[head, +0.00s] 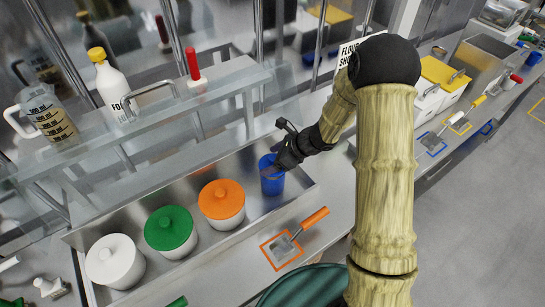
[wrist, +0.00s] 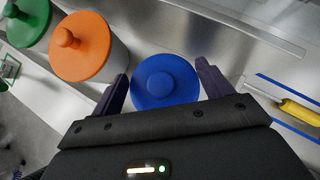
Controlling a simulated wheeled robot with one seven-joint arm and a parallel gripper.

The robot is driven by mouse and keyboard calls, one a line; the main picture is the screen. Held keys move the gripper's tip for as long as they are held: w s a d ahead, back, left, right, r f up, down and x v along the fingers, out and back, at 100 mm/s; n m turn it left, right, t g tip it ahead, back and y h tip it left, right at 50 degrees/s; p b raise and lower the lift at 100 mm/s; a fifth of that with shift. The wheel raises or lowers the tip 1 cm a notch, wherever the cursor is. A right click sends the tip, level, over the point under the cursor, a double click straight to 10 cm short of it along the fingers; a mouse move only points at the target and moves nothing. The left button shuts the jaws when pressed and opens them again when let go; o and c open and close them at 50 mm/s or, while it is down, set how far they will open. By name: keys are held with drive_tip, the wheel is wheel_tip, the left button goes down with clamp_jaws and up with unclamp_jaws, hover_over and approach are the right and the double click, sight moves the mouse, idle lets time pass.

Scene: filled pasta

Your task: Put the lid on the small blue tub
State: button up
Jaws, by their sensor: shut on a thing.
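The small blue tub (head: 271,184) stands at the right end of the steel trough. My gripper (head: 282,165) is at the tub's top, reaching in from the upper right. In the wrist view a round blue lid (wrist: 165,82) with a centre knob lies between the two dark fingers, and my gripper is shut on it. The lid hides whatever is below it there. In the head view the fingers cover part of the tub's top, so I cannot tell whether the lid sits on the rim or is just above it.
Orange-lidded (head: 221,200), green-lidded (head: 170,229) and white-lidded (head: 114,262) tubs stand left of the blue one in the steel trough (head: 300,190). A shelf above holds a jug (head: 45,115) and bottle (head: 112,88). An orange-handled scoop (head: 301,230) lies in front.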

drive_tip(key=shift+f+b, duration=0.7)
drive_tip(key=shift+f, duration=0.25)
drive_tip(key=shift+a+r, duration=0.1)
idle(0.9)
drive_tip(key=shift+f+b, duration=0.2)
drive_tip(key=shift+b, duration=0.45)
idle(0.6)
idle(0.4)
drive_tip(key=o, duration=0.9)
drive_tip(key=shift+r, duration=0.15)
